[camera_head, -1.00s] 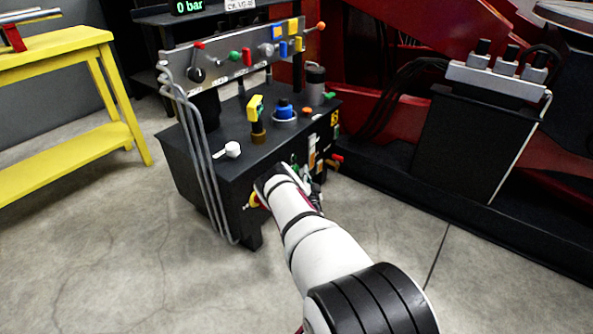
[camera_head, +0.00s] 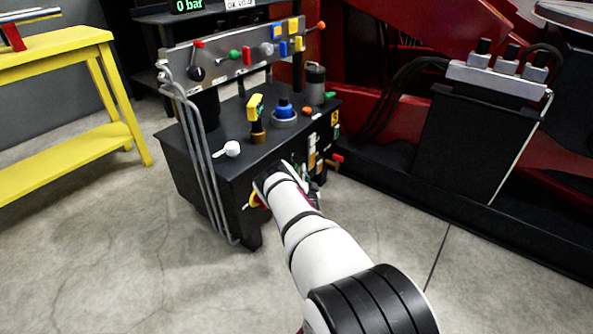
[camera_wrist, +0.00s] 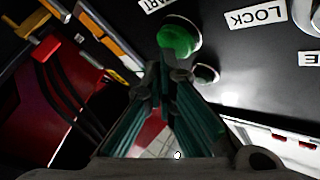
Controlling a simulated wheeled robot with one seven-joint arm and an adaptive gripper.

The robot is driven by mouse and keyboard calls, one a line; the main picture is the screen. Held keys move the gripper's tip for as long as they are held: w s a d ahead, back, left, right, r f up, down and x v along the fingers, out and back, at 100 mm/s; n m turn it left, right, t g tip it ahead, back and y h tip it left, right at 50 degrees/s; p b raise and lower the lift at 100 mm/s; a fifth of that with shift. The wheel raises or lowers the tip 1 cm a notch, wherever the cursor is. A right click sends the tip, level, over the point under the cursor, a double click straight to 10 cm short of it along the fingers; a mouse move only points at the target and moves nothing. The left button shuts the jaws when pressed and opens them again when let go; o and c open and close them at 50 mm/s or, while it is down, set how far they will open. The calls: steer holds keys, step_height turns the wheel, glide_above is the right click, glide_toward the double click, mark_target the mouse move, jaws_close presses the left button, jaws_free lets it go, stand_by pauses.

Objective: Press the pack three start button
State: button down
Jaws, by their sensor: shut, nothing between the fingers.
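A round green button (camera_wrist: 178,38) stands on the dark front panel in the wrist view, beside a white label (camera_wrist: 155,4) cut off by the frame edge, of which "ART" reads. My gripper (camera_wrist: 172,76) is shut and empty, its two teal-sided fingers together. Its tips appear just below the green button in the picture; whether they touch it I cannot tell. In the head view my white arm reaches to the front of the black control console (camera_head: 200,165) and hides the gripper and much of that panel.
A second, smaller round part (camera_wrist: 206,74) sits beside the button, with a LOCK label (camera_wrist: 255,17) farther right. Coloured levers and valves (camera_head: 246,55) crowd the console's upper panel. A yellow stand (camera_head: 95,90) is at left; red machinery (camera_head: 430,40) is at right.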

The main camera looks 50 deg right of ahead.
steer(key=shift+w, duration=0.45)
stand_by(0.5)
steer(key=shift+s, duration=0.9)
steer(key=shift+s+d+p, duration=0.15)
steer(key=shift+s+p, duration=0.35)
steer(key=shift+s, duration=0.75)
steer(key=shift+s+d+p, duration=0.1)
steer(key=shift+s+p, duration=0.4)
steer(key=shift+s, duration=0.75)
